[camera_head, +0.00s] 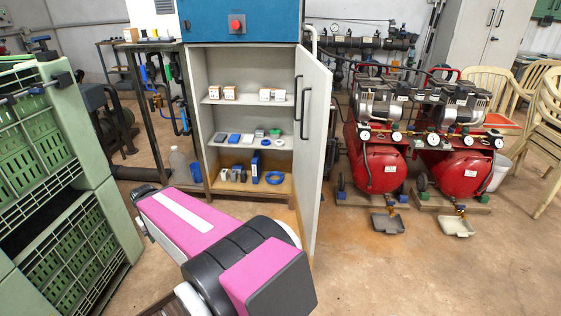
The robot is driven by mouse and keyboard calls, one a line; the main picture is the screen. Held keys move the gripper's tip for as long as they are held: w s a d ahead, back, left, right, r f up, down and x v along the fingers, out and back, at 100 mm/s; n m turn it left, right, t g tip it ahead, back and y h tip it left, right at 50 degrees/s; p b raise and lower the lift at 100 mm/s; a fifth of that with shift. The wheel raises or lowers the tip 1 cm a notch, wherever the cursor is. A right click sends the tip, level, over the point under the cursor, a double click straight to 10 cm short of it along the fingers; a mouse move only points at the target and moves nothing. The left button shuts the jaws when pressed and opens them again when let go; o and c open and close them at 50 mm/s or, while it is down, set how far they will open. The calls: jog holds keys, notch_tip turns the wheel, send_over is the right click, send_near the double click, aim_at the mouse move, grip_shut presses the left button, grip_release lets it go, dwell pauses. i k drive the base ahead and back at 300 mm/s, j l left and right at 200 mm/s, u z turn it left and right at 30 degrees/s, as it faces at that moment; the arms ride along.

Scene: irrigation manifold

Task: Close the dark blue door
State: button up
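A tall cabinet stands at the centre of the head view. Its upper part is a blue panel (215,20) with a red round button (237,24); it looks flush with the cabinet front. Below it the cabinet is open. Its light grey door (316,135), hinged at the right side, stands swung out toward me and carries a dark bar handle (305,107). No dark blue shows on this door's visible side. My pink and black arm crosses the picture in front of the cabinet's foot. I cannot make out my gripper's fingers.
Shelves (250,140) inside hold small boxes and blue parts. Green crates (60,180) stack close at left. Two red compressors (383,167) stand right of the door, with small trays (387,223) on the floor. Bare floor (420,280) lies at the lower right.

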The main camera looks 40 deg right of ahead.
aim_at(313, 81)
jog(key=u, duration=5.9)
jog(key=i+j+u, duration=0.1)
jog(key=u, duration=0.7)
jog(key=i+u, duration=0.15)
jog(key=u, duration=0.25)
jog(key=i+u, duration=0.1)
jog(key=u, duration=0.25)
jog(key=i+u, duration=0.4)
jog(key=i, duration=0.2)
jog(key=i+l+u, duration=0.25)
jog(key=i+u, duration=0.15)
jog(key=i, duration=0.2)
jog(key=i+u, duration=0.1)
jog(key=u, duration=0.8)
jog(key=i+l+u, duration=0.1)
jog(key=u, duration=0.3)
jog(key=i+l+u, duration=0.1)
jog(key=u, duration=1.65)
